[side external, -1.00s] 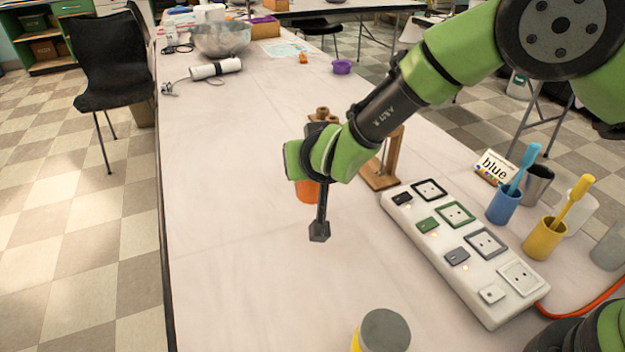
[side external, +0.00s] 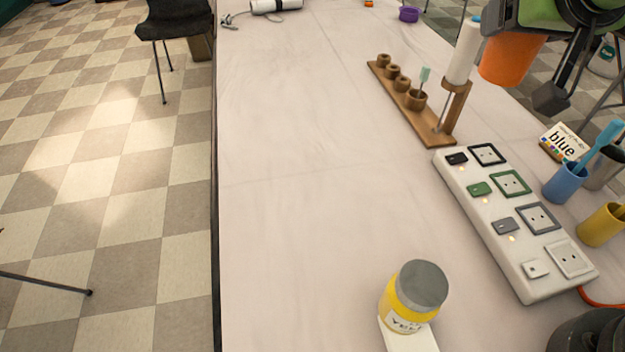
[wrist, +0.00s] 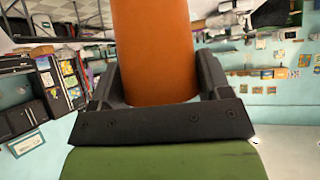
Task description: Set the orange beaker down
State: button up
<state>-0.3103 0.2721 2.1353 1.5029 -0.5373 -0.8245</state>
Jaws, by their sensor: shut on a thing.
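The orange beaker (side external: 508,62) is at the upper right of the side view, raised above the table, with its top hidden by my gripper. My gripper (side external: 522,58) is shut on it. In the wrist view the beaker (wrist: 155,50) stands between the two dark fingers of my gripper (wrist: 157,82), one on each side. The beaker's base is clear of the white tabletop (side external: 300,200); how high it hangs is hard to tell.
A wooden rack (side external: 400,104) with a white cylinder (side external: 463,52) stands close left of the beaker. A white switch panel (side external: 515,225), a blue cup (side external: 565,183), a yellow cup (side external: 602,225) and a "blue" card (side external: 565,142) lie nearer right. A yellow jar (side external: 413,290) stands in front. The table's left and middle are clear.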

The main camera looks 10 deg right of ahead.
jog(key=s+d+r, duration=0.2)
jog(key=s+d, duration=0.1)
jog(key=s, duration=0.1)
jog(key=w+a+f+n+y, duration=0.25)
jog(key=a+n+y, duration=0.2)
jog(key=a, duration=0.45)
jog(key=w+a+f+n+y, duration=0.1)
jog(key=w+a+n+y, duration=0.35)
jog(key=a, duration=0.35)
jog(key=s+a+f+n+g+y, duration=0.4)
jog(key=s+a+f+n+g, duration=0.3)
jog(key=a, duration=0.5)
jog(key=shift+n, duration=0.7)
jog(key=shift+s+a+f, duration=0.15)
jog(key=shift+s+f, duration=0.05)
jog(key=shift+f, duration=1.85)
jog(key=shift+s+a+f, duration=0.2)
jog(key=shift+s+f, duration=0.05)
jog(key=shift+f, duration=1.75)
jog(key=shift+s+a+f, duration=0.15)
jog(key=shift+s+f, duration=0.05)
jog(key=shift+f, duration=1.85)
jog(key=shift+f, duration=0.1)
jog(key=o, duration=0.9)
